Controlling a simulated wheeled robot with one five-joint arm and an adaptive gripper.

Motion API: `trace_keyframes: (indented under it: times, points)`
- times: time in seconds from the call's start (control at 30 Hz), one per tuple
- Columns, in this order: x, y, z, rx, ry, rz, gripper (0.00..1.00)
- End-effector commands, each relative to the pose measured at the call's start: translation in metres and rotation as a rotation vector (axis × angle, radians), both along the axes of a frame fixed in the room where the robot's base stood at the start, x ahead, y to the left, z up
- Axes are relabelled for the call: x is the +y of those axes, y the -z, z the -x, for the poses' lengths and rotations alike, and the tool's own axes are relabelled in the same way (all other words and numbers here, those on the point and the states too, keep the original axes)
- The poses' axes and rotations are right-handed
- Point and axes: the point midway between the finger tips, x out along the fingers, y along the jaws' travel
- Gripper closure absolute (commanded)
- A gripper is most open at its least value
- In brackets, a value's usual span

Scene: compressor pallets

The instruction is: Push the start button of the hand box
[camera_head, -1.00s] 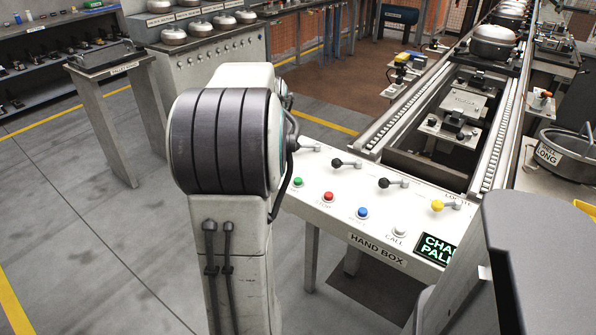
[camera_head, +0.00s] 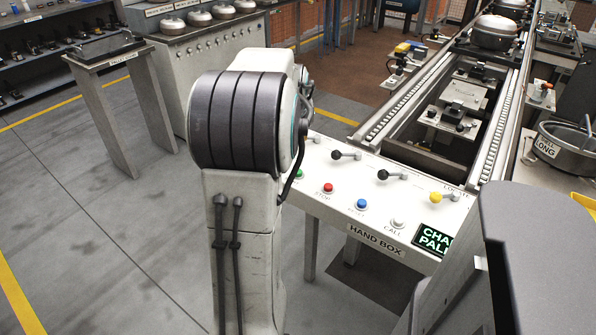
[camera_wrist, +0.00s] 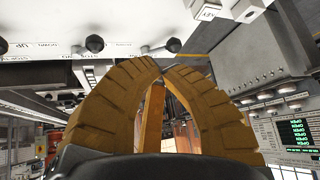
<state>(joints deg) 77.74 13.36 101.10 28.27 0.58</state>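The hand box (camera_head: 330,215) is a white sloped panel with a front label. Its green button (camera_head: 299,174) is at the panel's left end, partly hidden behind my arm; its label is covered. To its right are the red stop button (camera_head: 328,188), a blue button (camera_head: 362,204) and a white call button (camera_head: 398,223). My gripper is hidden in the head view. In the wrist view my gripper (camera_wrist: 162,71) has its two brown fingers curved together, tips meeting, with nothing seen between them. I cannot make out the green button in the wrist view.
A lit green display (camera_head: 434,240) is at the panel's right. A conveyor (camera_head: 402,112) with pallets runs behind. Open grey floor (camera_head: 90,230) lies to the left.

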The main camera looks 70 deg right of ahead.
Motion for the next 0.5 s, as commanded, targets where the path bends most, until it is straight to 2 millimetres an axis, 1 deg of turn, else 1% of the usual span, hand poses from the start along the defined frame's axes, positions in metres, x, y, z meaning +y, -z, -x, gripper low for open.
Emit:
trace_keyframes:
  times: [0.27, 0.5]
  points:
    - [0.000, 0.020, 0.000, 0.001, 0.000, -0.003, 1.00]
    - [0.000, 0.047, 0.000, 0.001, 0.000, -0.003, 1.00]
